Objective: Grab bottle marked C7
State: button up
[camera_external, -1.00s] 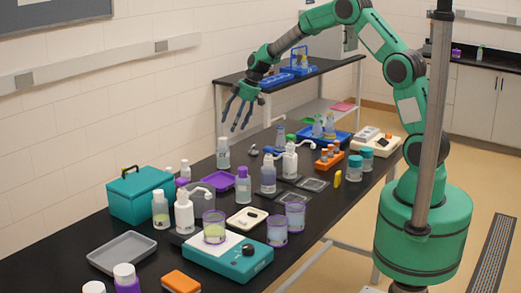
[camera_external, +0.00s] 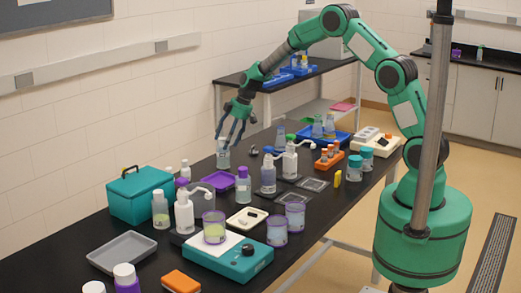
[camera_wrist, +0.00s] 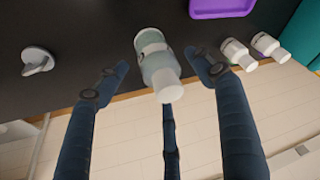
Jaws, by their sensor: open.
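A clear bottle with a pale label and white cap (camera_external: 223,161) stands upright near the back edge of the black bench. It also shows in the wrist view (camera_wrist: 156,54), between my fingertips. My gripper (camera_external: 232,138) is open, pointing down, with its dark blue fingers around the top of this bottle. In the wrist view my gripper (camera_wrist: 162,72) has a finger on each side of the bottle and a third below it, with gaps visible at the sides. The bottle's marking is too small to read, so I cannot tell whether it says C7.
A purple tray (camera_external: 218,180) and a purple-capped bottle (camera_external: 243,184) stand nearby on the black bench. A grey tap-like piece (camera_wrist: 37,61) lies left in the wrist view.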

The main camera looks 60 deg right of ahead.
jog(key=shift+b+x, duration=0.45)
jog(key=shift+x, duration=2.15)
jog(key=shift+s, duration=0.1)
jog(key=c, duration=1.3)
jog(key=shift+r, duration=0.1)
jog(key=shift+r, duration=0.8)
notch_tip(320, 180, up, 2)
jog(key=shift+r+p, duration=0.15)
jog(key=shift+p, duration=0.3)
jog(key=s, duration=1.6)
jog(key=shift+r, duration=0.5)
